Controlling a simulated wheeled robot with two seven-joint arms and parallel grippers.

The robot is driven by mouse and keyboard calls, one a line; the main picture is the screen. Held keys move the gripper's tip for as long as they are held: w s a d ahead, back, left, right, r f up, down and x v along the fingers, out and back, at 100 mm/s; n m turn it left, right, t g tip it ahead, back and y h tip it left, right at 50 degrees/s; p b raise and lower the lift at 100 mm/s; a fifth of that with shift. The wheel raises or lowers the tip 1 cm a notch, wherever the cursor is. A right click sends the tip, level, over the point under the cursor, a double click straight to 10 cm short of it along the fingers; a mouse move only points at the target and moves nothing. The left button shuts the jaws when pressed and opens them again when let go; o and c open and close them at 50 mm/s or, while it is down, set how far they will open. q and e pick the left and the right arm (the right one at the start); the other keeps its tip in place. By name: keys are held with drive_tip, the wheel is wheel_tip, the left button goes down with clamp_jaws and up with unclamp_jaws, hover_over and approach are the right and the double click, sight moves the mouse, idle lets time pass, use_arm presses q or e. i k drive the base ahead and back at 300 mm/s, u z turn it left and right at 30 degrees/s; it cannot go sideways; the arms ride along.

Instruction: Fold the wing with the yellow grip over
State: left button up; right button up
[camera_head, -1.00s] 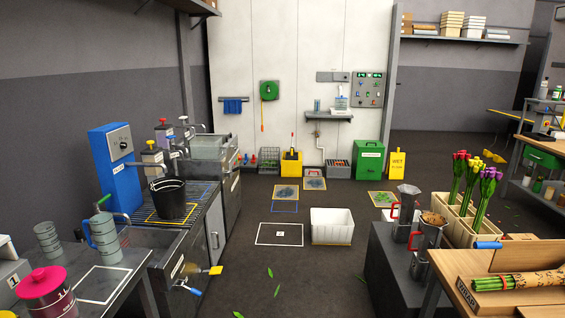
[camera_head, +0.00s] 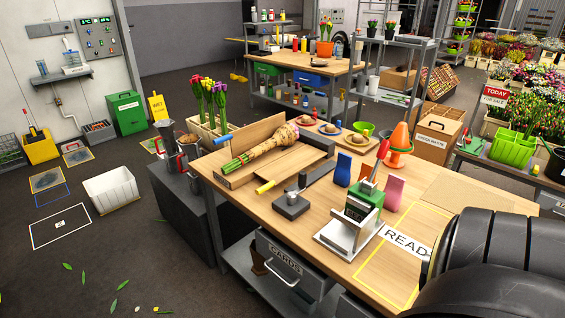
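A wooden wrapping board lies on the wooden bench (camera_head: 330,215). A tulip bunch in brown paper (camera_head: 262,145) lies across it, green stems toward the left and the wider paper end toward the back right. The yellow grip (camera_head: 265,187) sticks out at the board's near side. Its wing (camera_head: 291,168) appears to lie flat, open beside the bunch. The wing with the blue grip (camera_head: 222,140) stands raised at the back left of the bunch. Neither of my grippers is in view. A black link of my arm covers the bottom right corner.
A dark tape dispenser-like block (camera_head: 292,204) stands just right of the yellow grip. A green-and-grey press (camera_head: 355,215), blue and pink packets, and an orange cone (camera_head: 399,140) stand farther right. Upright tulips (camera_head: 212,98) stand in a crate behind the board's left end.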

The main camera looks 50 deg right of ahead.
sight(274, 172)
drive_tip(key=u, duration=0.05)
drive_tip(key=k, duration=0.65)
drive_tip(key=z, duration=0.85)
drive_tip(key=i, duration=0.7)
